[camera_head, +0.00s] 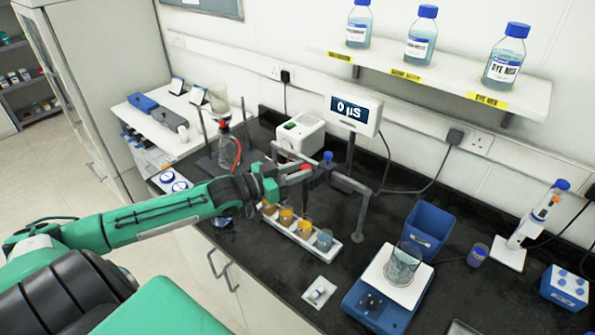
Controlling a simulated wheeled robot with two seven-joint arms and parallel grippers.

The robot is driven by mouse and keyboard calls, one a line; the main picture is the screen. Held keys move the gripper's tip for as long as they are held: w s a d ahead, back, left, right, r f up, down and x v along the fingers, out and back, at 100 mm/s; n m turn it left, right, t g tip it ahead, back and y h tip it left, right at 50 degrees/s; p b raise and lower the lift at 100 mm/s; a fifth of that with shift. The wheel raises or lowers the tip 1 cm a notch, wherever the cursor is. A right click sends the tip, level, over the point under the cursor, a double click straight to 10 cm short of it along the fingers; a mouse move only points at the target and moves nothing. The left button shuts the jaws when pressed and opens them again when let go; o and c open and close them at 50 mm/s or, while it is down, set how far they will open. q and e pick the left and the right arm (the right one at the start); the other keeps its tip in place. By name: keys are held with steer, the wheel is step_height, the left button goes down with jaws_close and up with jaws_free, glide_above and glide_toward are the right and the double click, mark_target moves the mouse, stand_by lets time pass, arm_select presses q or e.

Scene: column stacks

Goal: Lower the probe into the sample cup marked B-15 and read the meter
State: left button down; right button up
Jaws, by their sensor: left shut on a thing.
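My left gripper (297,175) reaches in from the left and is shut on the probe (306,180), a slim dark piece with a red top. The probe is above the white rack (333,250), and its lower tip is too small to make out. The rack holds a row of sample cups: amber ones (286,216) to the left and a blue-grey one (324,239) at the right end. Their markings are too small to read, so I cannot tell which is B-15. The meter (352,112) behind shows "0 µS". My right gripper is not in view.
A grey stand (362,216) with a blue knob (327,157) rises just right of the probe. A blue balance (377,306) bearing a glass beaker (404,264) is at front right, with a blue bin (428,228) behind. A flask (226,148) stands behind my arm.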

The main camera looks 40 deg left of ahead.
arm_select(q)
steer(key=shift+r, duration=0.3)
steer(key=c, duration=1.2)
jaws_free()
steer(key=shift+d, duration=0.1)
steer(key=shift+s+f, duration=0.1)
steer(key=shift+f, duration=0.05)
steer(key=b+v, duration=0.1)
steer(key=v, duration=1.2)
steer(key=shift+s, duration=0.25)
